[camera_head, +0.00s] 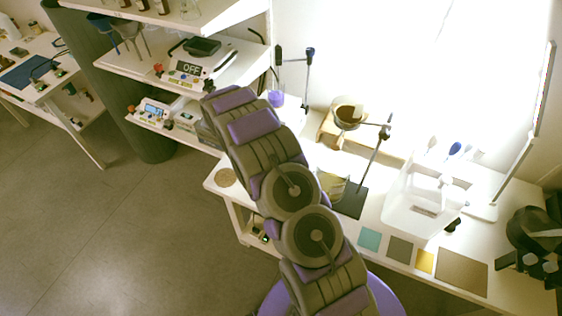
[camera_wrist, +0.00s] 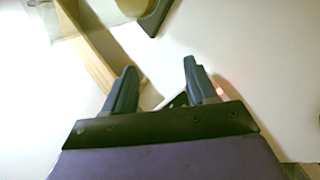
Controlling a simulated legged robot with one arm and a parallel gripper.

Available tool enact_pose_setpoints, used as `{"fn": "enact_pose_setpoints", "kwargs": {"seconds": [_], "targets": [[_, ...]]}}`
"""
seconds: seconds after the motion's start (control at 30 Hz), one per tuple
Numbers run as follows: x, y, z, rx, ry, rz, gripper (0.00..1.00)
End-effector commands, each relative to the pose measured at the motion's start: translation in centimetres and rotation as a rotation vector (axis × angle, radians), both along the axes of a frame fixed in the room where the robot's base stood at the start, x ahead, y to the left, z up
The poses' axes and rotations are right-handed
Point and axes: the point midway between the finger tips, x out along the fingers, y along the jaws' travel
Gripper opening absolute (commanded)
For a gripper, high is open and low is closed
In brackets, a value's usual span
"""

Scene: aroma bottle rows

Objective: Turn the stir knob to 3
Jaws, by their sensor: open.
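A white stirrer-like unit (camera_head: 176,72) stands on the middle shelf in the head view, its lit display (camera_head: 189,68) reading OFF. A red knob (camera_head: 158,69) is at the left of its front and a dark knob (camera_head: 208,86) at the right; I cannot read a label or setting on either. My gripper (camera_wrist: 160,72) is open in the wrist view, its two dark fingers apart with nothing held between them. In the head view my arm's links hide the gripper, so its distance from the knobs cannot be told. No knob is recognisable in the wrist view.
A smaller device (camera_head: 153,109) with a blue display stands on the shelf below. The right table holds a clear container (camera_head: 425,200), a wooden stand (camera_head: 331,133) and coloured squares (camera_head: 370,239). The wrist view shows a wooden bar (camera_wrist: 88,65). Floor at left is clear.

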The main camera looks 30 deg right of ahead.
Motion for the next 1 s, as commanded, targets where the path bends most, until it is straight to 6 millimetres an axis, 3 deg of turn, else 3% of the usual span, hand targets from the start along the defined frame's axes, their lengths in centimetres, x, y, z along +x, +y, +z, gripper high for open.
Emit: {"fn": "enact_pose_setpoints", "kwargs": {"seconds": [0.33, 1.0], "targets": [[-2.8, 0.7, 0.3, -0.001, 0.002, -0.002, 0.57], [-3.0, 0.8, 0.6, 0.002, 0.001, -0.004, 0.57]]}}
